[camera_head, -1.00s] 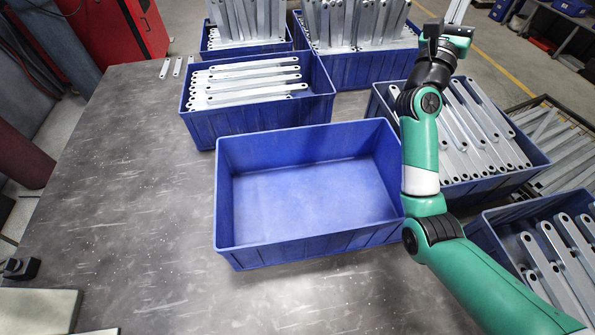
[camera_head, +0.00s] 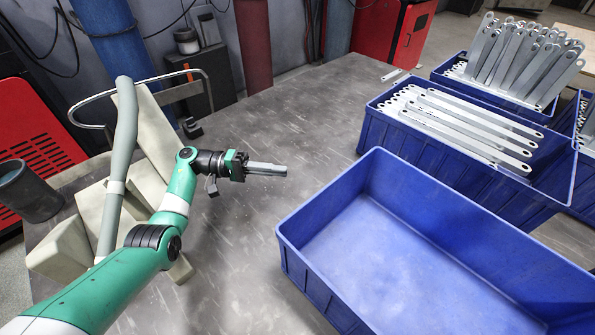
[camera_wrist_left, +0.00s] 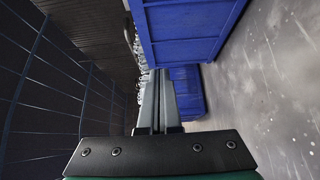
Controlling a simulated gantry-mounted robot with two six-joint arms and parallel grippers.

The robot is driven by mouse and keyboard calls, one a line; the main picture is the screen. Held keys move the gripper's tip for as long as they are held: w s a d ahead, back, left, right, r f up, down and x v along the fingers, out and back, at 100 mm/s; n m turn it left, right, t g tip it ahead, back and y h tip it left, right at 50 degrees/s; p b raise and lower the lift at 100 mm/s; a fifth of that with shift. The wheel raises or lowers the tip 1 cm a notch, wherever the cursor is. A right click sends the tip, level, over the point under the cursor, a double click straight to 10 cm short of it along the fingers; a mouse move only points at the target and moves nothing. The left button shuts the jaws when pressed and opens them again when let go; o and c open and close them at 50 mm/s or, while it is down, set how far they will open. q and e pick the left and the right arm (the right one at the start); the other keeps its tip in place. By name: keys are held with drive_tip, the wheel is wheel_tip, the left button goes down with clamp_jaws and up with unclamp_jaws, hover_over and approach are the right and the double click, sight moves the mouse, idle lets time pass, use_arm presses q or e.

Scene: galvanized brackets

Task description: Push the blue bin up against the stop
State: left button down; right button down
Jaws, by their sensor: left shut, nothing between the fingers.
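The blue bin (camera_head: 420,238), empty and open-topped, stands on the table at the lower right of the head view, partly cut off by the frame. My left gripper (camera_head: 284,171) is shut and empty above the table, left of the bin and apart from it. Its closed fingers (camera_wrist_left: 158,82) also show in the left wrist view, with a blue bin wall (camera_wrist_left: 190,30) above them; I cannot tell which bin that is. I cannot make out which thing is the stop. My right gripper is not in view.
A blue bin of galvanized brackets (camera_head: 372,130) stands just behind the empty one, with another filled bin (camera_head: 440,76) farther back. Pale blocks (camera_head: 152,140) and a curved metal rail (camera_head: 190,78) are at the left. Bare table (camera_head: 230,255) lies left of the bin.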

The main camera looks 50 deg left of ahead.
sight(327, 193)
use_arm(q)
drive_tip(key=s+d+p+x, duration=0.1)
drive_tip(key=s+p+x, duration=0.1)
drive_tip(key=x, duration=0.9)
drive_tip(key=shift+d, duration=0.45)
drive_tip(key=d, duration=0.2)
drive_tip(key=shift+d, duration=0.35)
drive_tip(key=shift+s+d, duration=0.15)
drive_tip(key=shift+d, duration=0.1)
drive_tip(key=shift+s, duration=0.15)
